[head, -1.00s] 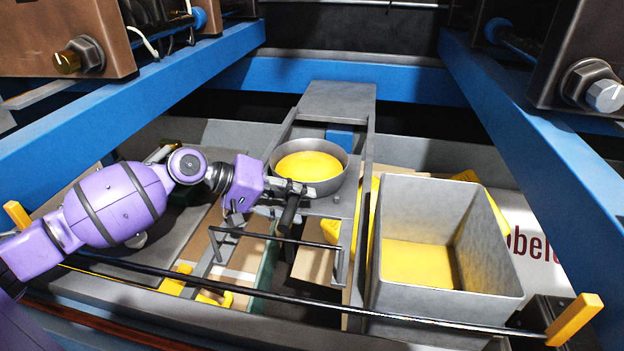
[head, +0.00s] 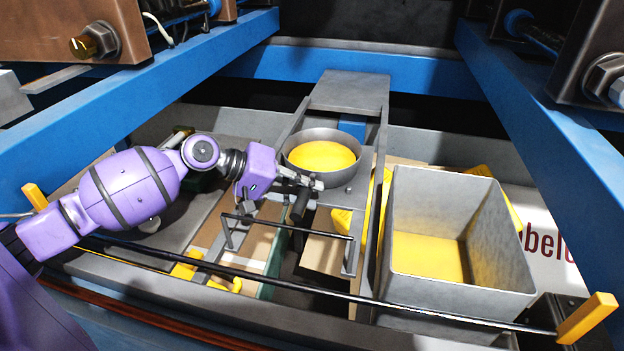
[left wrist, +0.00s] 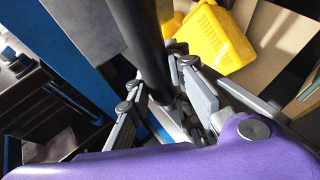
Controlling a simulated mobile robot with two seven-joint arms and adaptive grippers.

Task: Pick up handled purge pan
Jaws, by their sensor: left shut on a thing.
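The purge pan (head: 322,181) is a round grey pan holding yellow material. It sits on a grey metal frame in the middle of the head view, with its dark handle (head: 299,205) pointing toward the front. My left gripper (head: 304,183) comes in from the left and is shut on the handle close to the pan. In the left wrist view the dark handle (left wrist: 144,45) runs between the two fingers of the left gripper (left wrist: 170,95). The pan's bowl is mostly out of that view. My right gripper is not in view.
A grey square bin (head: 455,250) with a yellow bottom stands right of the pan. A long black bar (head: 320,292) crosses the front. Blue beams (head: 545,140) flank both sides. A yellow jerry can (left wrist: 215,38) lies below the handle in the left wrist view.

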